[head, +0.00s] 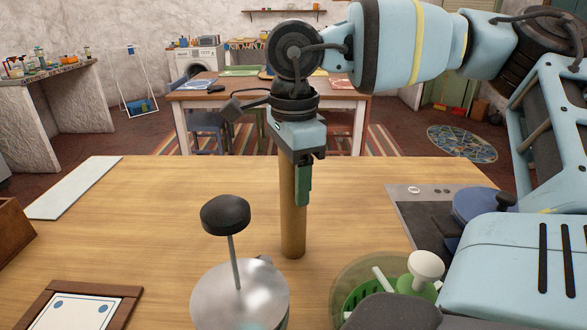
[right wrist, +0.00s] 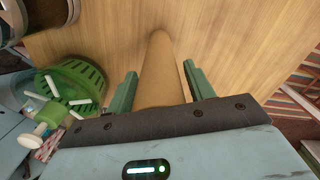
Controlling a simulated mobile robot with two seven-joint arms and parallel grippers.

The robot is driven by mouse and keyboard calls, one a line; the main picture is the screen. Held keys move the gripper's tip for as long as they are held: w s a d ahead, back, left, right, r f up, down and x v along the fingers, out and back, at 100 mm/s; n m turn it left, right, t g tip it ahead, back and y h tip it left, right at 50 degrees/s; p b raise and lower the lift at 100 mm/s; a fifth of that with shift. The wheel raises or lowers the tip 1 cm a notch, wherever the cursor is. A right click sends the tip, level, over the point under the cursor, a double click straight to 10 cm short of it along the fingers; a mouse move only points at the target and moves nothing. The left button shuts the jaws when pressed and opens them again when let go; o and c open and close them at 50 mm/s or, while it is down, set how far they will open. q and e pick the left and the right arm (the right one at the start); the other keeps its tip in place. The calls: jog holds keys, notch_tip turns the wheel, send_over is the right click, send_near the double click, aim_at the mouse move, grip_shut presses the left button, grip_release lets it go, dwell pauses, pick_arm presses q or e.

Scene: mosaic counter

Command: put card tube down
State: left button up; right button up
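The card tube (head: 292,225) is a long brown cylinder. It stands upright in the middle of the wooden counter (head: 180,190), and its lower end appears to rest on the wood. My right gripper (head: 302,185) points straight down over the tube's upper end. In the right wrist view the tube (right wrist: 160,75) runs between the two green fingers of the right gripper (right wrist: 160,82). A narrow gap shows on each side, so the fingers look open around it. The tube's top is hidden by the gripper. My left gripper is not in view.
A green salad spinner (head: 365,292) is near right. A blue pot (head: 480,205) sits on the hob at right. A white board (head: 75,187) and framed tile (head: 85,305) lie left. Counter behind the tube is clear.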

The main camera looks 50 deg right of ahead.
jog(key=c, duration=1)
jog(key=shift+r, duration=0.1)
jog(key=shift+c, duration=0.2)
